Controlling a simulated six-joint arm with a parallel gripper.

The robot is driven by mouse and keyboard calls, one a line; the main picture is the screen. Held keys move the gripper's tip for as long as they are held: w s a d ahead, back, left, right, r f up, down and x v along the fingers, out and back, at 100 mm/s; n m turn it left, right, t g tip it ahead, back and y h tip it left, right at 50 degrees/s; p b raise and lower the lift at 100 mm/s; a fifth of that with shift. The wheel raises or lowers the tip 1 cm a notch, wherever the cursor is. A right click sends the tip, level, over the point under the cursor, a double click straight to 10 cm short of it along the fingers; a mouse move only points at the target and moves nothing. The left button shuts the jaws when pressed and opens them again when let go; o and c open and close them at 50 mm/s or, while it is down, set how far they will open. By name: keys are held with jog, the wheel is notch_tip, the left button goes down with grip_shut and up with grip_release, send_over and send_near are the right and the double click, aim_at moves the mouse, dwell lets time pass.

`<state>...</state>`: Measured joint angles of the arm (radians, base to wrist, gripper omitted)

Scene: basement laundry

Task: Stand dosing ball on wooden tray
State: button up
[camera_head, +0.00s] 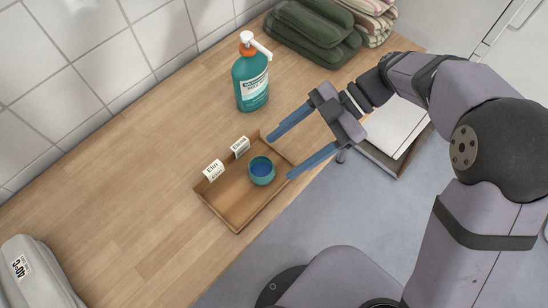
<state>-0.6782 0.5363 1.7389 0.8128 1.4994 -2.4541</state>
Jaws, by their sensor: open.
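The dosing ball (262,171), a small teal cup with a blue inside, stands upright on the wooden tray (238,221), towards the tray's right part. Its opening faces up. The tray is shallow, with low walls, and lies near the front edge of the wooden counter. My gripper (279,157) is open, with its two blue fingers spread. The fingers point at the ball from the upper right. One fingertip is above and right of the ball, the other right of it. I see no finger touching the ball.
Two white name cards, one reading Elin (213,170) and another (240,147), stand at the tray's back edge. A teal pump bottle (251,80) stands behind. Folded green towels (312,32) lie at the back right. A grey case (38,272) sits front left.

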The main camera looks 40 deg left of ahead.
jog(key=shift+v, duration=3)
jog(key=d+f+m+t+h, duration=0.1)
jog(key=d+f+m+t, duration=0.2)
jog(key=d+m, duration=0.7)
jog(key=w+d+f+m+t+h, duration=0.1)
jog(key=d+f+m+t, duration=0.2)
jog(key=d+m, duration=0.8)
jog(key=w+d+f+m+t+h, duration=0.1)
jog(key=d+f+m+t, duration=0.3)
jog(key=d+m, duration=0.7)
jog(key=shift+w+d+f+h, duration=0.25)
jog(key=shift+d+f+h, duration=0.35)
jog(key=shift+d+f, duration=0.25)
jog(key=shift+a, duration=0.15)
